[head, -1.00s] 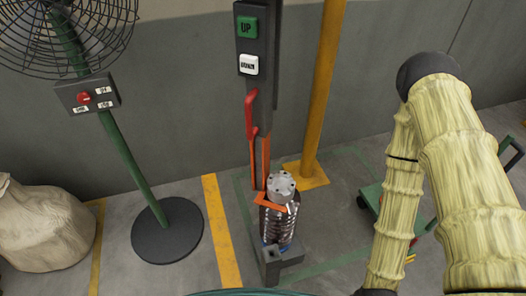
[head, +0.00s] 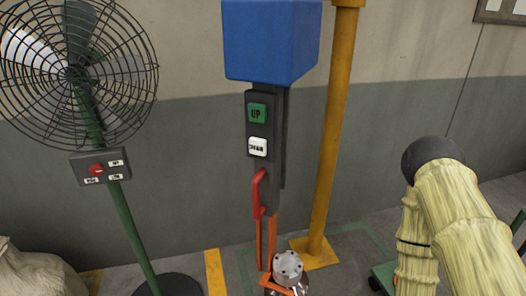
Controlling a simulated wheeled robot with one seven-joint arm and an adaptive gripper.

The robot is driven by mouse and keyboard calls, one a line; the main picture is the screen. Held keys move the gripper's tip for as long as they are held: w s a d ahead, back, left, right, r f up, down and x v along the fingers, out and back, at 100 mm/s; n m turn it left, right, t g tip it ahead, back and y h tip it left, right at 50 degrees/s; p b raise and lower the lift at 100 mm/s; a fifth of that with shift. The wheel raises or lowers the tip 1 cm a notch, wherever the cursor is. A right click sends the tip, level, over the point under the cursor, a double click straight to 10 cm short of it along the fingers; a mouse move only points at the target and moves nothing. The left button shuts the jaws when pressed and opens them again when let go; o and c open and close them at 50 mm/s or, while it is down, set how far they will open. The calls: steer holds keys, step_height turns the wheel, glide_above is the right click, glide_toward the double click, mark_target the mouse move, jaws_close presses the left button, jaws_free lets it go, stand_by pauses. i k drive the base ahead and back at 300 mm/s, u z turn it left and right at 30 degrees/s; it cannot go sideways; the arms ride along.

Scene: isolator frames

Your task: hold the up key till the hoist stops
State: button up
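The green UP key (head: 257,113) is at the top of a dark control panel on the hoist column (head: 263,185). A white key (head: 257,146), its label hard to read and probably DOWN, is just below it. A red handle (head: 259,192) is lower on the column. A blue box (head: 271,40) caps the column. A grey metal cylinder top (head: 288,266) shows at the column's foot, cut by the bottom edge. My arm, in a yellowish sleeve, is at the right, apart from the panel. My gripper is out of view.
A caged fan (head: 75,75) on a green pole stands at the left, with its own switch box (head: 100,167). A yellow post (head: 333,130) rises just right of the column. A pale sack (head: 40,272) lies at the lower left. A green cart (head: 384,276) is partly behind my arm.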

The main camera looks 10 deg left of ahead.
mark_target(258, 112)
steer(key=z, duration=2)
steer(key=k, duration=1.1)
steer(key=u, duration=1.65)
